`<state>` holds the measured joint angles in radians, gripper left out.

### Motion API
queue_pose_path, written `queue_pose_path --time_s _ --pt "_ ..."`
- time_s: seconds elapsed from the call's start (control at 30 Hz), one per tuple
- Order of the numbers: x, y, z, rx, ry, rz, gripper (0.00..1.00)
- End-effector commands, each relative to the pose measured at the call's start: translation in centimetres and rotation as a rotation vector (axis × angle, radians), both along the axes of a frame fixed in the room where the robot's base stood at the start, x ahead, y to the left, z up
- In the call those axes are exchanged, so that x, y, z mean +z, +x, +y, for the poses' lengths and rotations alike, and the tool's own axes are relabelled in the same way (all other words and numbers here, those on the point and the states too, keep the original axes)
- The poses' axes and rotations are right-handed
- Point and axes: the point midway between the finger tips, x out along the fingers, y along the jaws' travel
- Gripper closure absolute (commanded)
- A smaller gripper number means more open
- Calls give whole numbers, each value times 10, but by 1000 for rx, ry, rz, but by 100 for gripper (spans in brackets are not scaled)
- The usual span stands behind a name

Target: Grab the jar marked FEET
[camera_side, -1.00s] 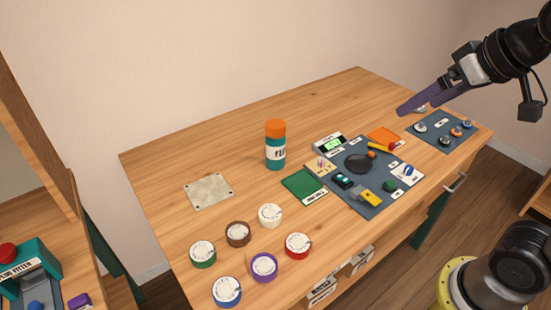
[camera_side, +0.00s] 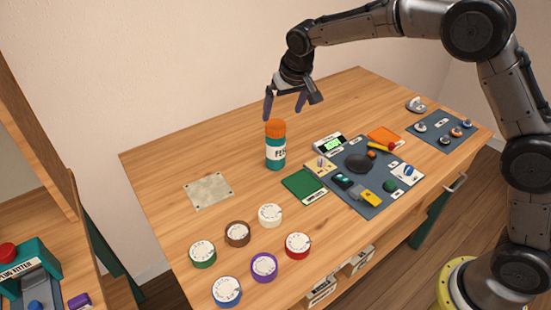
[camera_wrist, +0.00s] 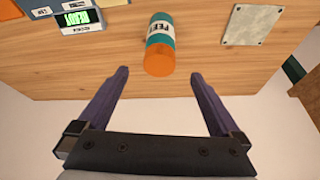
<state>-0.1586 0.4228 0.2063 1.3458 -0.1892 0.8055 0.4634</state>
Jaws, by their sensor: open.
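The jar (camera_side: 275,150) stands upright on the wooden table. It has a teal body, an orange lid and a white label whose dark lettering is partly turned away. The jar also shows in the wrist view (camera_wrist: 160,42), top centre, with its orange lid towards me. My gripper (camera_side: 285,117) is open, with its purple fingers pointing down just above the jar's lid. In the wrist view my gripper (camera_wrist: 160,75) has its fingers well apart, and the jar appears between and beyond the tips. Nothing is held.
A metal plate (camera_side: 208,191) lies left of the jar and a green pad (camera_side: 304,186) lies to its right. A dark tool board (camera_side: 372,205) with small parts is farther right. Several round dials, such as the white one (camera_side: 270,215), lie in front. The table behind the jar is clear.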

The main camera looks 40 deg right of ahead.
Motion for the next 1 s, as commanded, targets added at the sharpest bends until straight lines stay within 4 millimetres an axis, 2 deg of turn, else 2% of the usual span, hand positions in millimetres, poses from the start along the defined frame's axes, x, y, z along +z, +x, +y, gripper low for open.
queue_pose_path --time_s 0.4,0.67,1.0 --pt "-64 25 -4 1 0 2 0" --pt "-81 31 -6 2 0 1 0" --pt "-123 45 -10 2 -1 1 0"
